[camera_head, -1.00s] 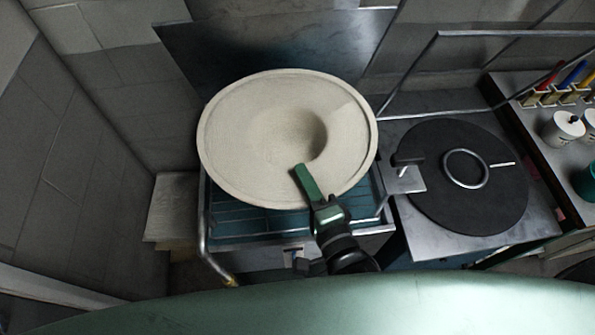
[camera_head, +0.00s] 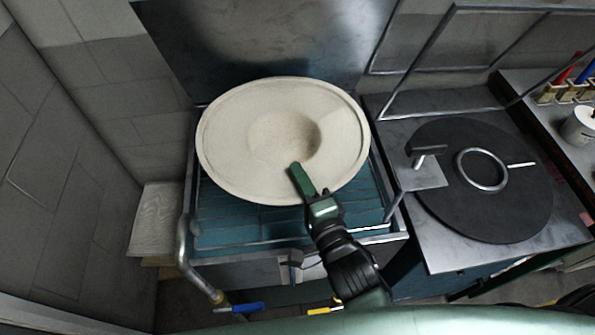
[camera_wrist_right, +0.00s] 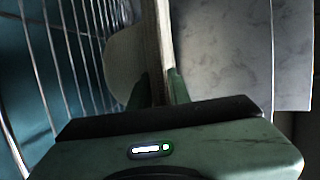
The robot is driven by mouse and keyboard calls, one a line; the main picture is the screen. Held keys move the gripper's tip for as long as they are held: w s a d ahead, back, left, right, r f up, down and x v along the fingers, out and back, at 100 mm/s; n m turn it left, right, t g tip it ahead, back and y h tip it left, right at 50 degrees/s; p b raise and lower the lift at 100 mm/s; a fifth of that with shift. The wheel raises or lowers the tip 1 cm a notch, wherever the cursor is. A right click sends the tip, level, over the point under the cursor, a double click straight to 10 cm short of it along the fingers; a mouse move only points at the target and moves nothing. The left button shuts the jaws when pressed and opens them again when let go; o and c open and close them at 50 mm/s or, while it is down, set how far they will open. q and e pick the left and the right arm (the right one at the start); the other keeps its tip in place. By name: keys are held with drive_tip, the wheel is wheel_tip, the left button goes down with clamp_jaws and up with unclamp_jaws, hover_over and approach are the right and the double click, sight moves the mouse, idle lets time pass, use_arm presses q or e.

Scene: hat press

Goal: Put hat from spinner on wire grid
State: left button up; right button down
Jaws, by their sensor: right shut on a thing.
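The hat (camera_head: 235,140) is cream, with a wide round brim and a hollow in its middle. My right gripper (camera_head: 298,178) is shut on the near right part of its brim. In the right wrist view the hat (camera_wrist_right: 157,40) shows edge-on between the green fingers (camera_wrist_right: 160,88). The hat is over the wire grid (camera_head: 255,240), a rack with thin bars above a teal basin; the bars also show in the right wrist view (camera_wrist_right: 75,55). I cannot tell whether the hat touches the grid. The spinner (camera_head: 520,205), a black disc with a metal ring, is at right with no hat on it. My left gripper is not in view.
A metal clamp piece (camera_head: 425,165) stands between the grid and the spinner. A metal panel (camera_head: 260,45) rises behind the grid. A bent metal pipe (camera_head: 186,250) is at the rack's left front. A light wooden block (camera_head: 157,218) is at left.

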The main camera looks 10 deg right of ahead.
drive_tip(key=w, duration=0.3)
drive_tip(key=shift+b, duration=0.3)
drive_tip(key=shift+s+f+b, duration=0.1)
drive_tip(key=shift+f+b, duration=0.5)
drive_tip(key=shift+f, duration=0.1)
drive_tip(key=shift+s+r, duration=0.1)
drive_tip(key=c, duration=1.3)
unclamp_jaws()
